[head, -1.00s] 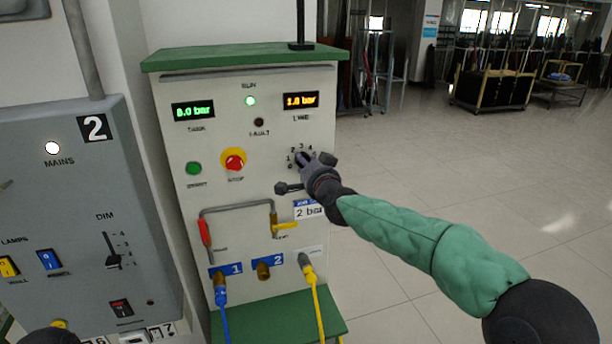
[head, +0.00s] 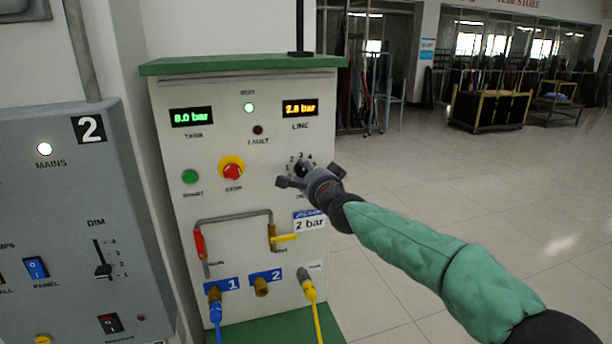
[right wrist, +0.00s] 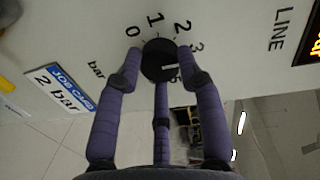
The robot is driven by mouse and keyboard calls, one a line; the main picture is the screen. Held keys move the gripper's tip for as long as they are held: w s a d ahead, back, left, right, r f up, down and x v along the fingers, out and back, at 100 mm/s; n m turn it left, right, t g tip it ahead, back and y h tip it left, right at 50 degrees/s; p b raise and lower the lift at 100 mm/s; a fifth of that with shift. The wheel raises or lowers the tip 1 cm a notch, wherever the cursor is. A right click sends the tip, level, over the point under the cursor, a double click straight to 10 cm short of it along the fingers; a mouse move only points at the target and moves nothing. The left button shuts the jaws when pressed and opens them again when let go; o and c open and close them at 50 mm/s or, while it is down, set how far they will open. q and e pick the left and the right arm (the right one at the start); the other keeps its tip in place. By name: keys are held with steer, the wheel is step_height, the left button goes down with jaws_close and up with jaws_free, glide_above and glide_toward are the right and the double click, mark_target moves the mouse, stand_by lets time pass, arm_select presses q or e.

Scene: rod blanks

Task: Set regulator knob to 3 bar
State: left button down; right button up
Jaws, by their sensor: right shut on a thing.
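The regulator knob (right wrist: 158,60) is a round black knob on the panel's upper right, ringed by printed numbers; a pale mark shows on it in the right wrist view. In the head view, the knob (head: 301,168) is partly hidden by my right gripper (head: 306,174). My right gripper (right wrist: 164,72) is shut on the knob, its fingers spread around it. The orange LINE display (head: 300,108) reads about 2.8 bar, its digits slightly blurred. The job card (head: 309,222) below the knob says 2 bar. My left gripper is not in view.
The green TANK display (head: 192,116) reads 8.0 bar. A red stop button (head: 232,171), a green button (head: 190,177) and a yellow-handled valve (head: 284,238) sit nearby. Blue (head: 216,318) and yellow (head: 316,315) hoses hang below. A grey panel (head: 70,190) stands left. Open floor lies right.

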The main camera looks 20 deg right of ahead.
steer(key=shift+d+r, duration=0.1)
steer(key=shift+r, duration=0.05)
steer(key=o, duration=1.2)
steer(key=shift+c, duration=0.2)
steer(key=s, duration=1.2)
steer(key=shift+d+r, duration=0.35)
steer(key=shift+d, duration=0.1)
steer(key=shift+w, duration=0.1)
